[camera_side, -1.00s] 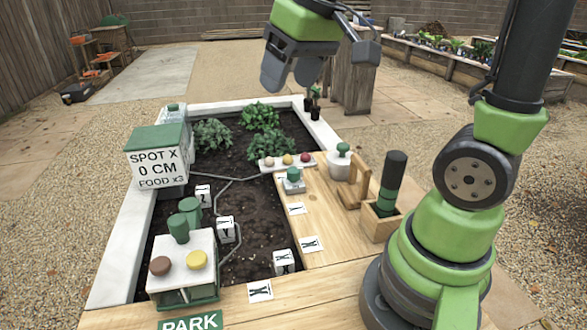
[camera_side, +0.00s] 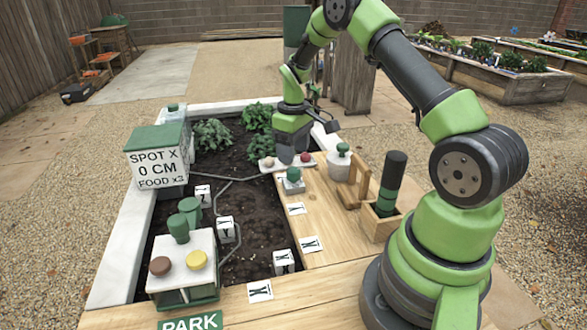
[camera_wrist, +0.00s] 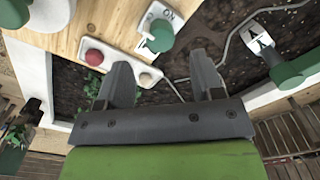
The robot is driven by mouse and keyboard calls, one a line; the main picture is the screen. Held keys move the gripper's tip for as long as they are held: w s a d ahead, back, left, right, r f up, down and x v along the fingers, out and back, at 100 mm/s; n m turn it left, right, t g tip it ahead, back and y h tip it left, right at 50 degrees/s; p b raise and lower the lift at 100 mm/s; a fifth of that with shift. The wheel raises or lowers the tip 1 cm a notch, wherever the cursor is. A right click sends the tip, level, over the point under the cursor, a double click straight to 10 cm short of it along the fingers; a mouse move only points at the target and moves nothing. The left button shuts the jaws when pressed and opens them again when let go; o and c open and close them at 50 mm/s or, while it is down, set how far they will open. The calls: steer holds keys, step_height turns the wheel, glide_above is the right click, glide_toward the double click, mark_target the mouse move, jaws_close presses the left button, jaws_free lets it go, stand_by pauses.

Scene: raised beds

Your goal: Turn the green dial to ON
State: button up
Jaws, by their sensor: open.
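The green dial (camera_side: 293,175) sits on a small pale box on the wooden deck at the bed's edge. In the wrist view the dial (camera_wrist: 160,36) shows its green knob, with "ON" printed on the plate beside it. My gripper (camera_side: 291,154) is low over the white tray, just behind the dial in the side view. In the wrist view my gripper (camera_wrist: 163,75) has its two fingers apart with nothing held between them. The dial lies beyond the fingertips, apart from them. The knob's exact pointing direction is hard to read.
A white tray (camera_side: 282,167) with small coloured balls lies under my gripper. A pot with a green-knobbed lid (camera_side: 341,160) and a wooden holder (camera_side: 381,222) stand to the right. A sign box (camera_side: 158,158) and a box with round knobs (camera_side: 183,262) stand left.

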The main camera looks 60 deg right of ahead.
mark_target(294, 169)
step_height(294, 169, down, 6)
steer(key=shift+r, duration=0.15)
steer(key=c, duration=0.9)
